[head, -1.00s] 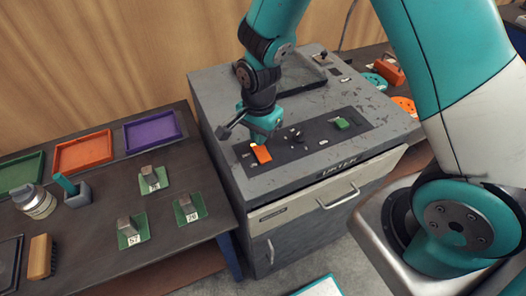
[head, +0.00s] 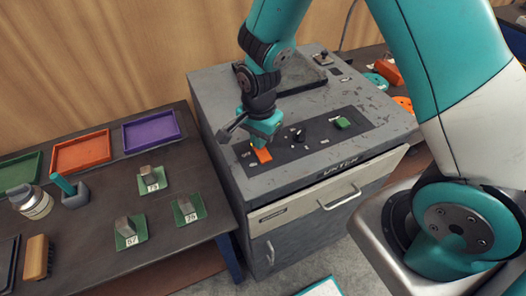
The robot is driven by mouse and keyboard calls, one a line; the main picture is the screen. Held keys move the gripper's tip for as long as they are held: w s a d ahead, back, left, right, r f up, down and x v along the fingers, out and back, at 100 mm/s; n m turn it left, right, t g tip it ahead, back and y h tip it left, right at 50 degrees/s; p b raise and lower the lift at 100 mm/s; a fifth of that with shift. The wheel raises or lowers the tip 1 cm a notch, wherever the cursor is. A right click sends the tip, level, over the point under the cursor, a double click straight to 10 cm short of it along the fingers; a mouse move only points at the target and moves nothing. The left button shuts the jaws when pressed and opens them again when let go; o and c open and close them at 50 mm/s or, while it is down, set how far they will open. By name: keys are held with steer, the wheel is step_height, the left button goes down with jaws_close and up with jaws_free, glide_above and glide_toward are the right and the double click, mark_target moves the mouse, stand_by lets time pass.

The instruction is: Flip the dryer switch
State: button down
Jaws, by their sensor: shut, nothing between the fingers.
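The grey dryer cabinet (head: 290,183) has a dark control panel on top. An orange rocker switch (head: 263,155) sits at the panel's left end, and a green switch (head: 342,123) sits at its right end. A black knob (head: 299,135) is between them. My gripper (head: 258,144) is shut and points down at the orange switch, right at or just above it. It hides the upper part of that switch; I cannot tell if they touch.
Left of the dryer, a dark table (head: 90,225) holds green, orange (head: 81,152) and purple (head: 151,131) trays, numbered green plates (head: 188,209), a jar (head: 32,201) and a brush (head: 38,258). Orange and teal parts (head: 387,72) lie behind the dryer at right.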

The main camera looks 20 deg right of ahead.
steer(key=shift+f+b, duration=0.3)
steer(key=shift+f, duration=0.2)
steer(key=shift+r+p, duration=2.9)
steer(key=shift+r, duration=0.6)
